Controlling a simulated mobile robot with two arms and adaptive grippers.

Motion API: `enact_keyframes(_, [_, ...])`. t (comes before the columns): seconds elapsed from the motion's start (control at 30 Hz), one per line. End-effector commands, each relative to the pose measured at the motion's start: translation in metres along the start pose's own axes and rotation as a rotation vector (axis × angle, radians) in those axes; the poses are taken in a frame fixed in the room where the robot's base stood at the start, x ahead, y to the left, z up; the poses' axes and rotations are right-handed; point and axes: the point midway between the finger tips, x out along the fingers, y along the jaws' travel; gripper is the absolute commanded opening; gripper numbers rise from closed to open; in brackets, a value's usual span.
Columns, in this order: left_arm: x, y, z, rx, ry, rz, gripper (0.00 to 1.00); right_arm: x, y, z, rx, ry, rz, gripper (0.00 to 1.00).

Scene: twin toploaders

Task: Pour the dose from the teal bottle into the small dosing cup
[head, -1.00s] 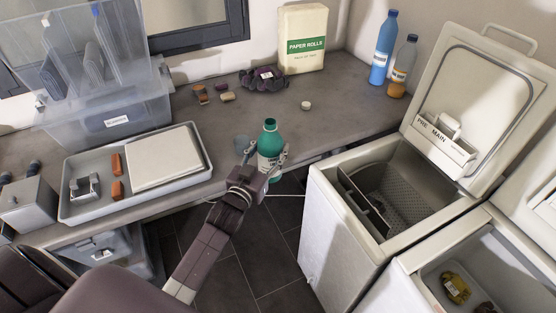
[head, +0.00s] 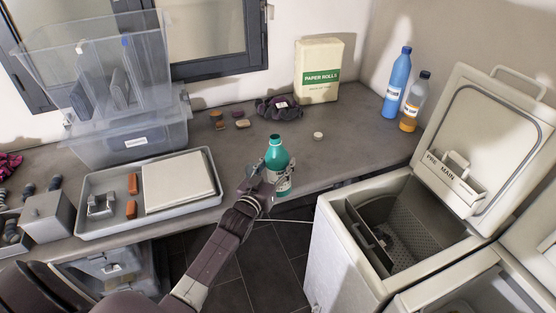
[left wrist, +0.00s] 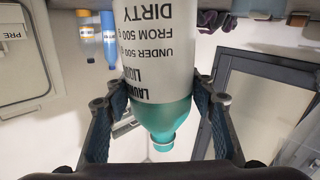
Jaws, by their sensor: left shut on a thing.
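The teal bottle (head: 277,150) stands upright in my left gripper (head: 268,186), in front of the counter's front edge. The left gripper is shut around its lower, labelled part. In the left wrist view the bottle (left wrist: 160,80) appears inverted between the two fingers, with its teal neck toward the bottom of the picture. Its mouth looks narrow, and I cannot tell whether it is open. The small translucent cup just left of the bottle is mostly hidden by the gripper now. My right gripper is not in view.
A grey tray (head: 88,231) with a white slab lies left on the counter. A small white round piece (head: 318,136) lies behind the bottle. Blue (head: 396,82) and orange (head: 413,104) bottles stand at the back right. The open toploader (head: 345,235) is right of my gripper.

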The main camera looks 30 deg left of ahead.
Motion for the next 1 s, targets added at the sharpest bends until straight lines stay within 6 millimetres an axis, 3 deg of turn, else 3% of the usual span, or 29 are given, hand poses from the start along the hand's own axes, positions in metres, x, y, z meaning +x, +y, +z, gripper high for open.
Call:
enact_keyframes(0.2, [0.001,-0.001,-0.016,-0.228,-0.054,0.003,0.04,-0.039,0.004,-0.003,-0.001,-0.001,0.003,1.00])
enact_keyframes(0.43, [0.004,-0.011,0.002,-0.549,-0.142,0.004,0.04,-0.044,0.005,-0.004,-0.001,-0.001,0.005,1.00])
enact_keyframes(0.5, [0.003,-0.009,0.027,-0.610,-0.159,0.004,0.04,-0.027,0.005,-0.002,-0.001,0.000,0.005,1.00])
enact_keyframes(0.7, [0.002,-0.002,0.061,-0.844,-0.222,0.006,0.04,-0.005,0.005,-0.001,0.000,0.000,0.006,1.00])
enact_keyframes(0.83, [0.000,0.004,0.055,-1.029,-0.269,0.008,0.04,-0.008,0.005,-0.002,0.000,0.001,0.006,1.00])
enact_keyframes(1.0, [0.000,0.006,0.055,-1.073,-0.283,0.006,0.04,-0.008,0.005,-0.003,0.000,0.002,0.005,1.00])
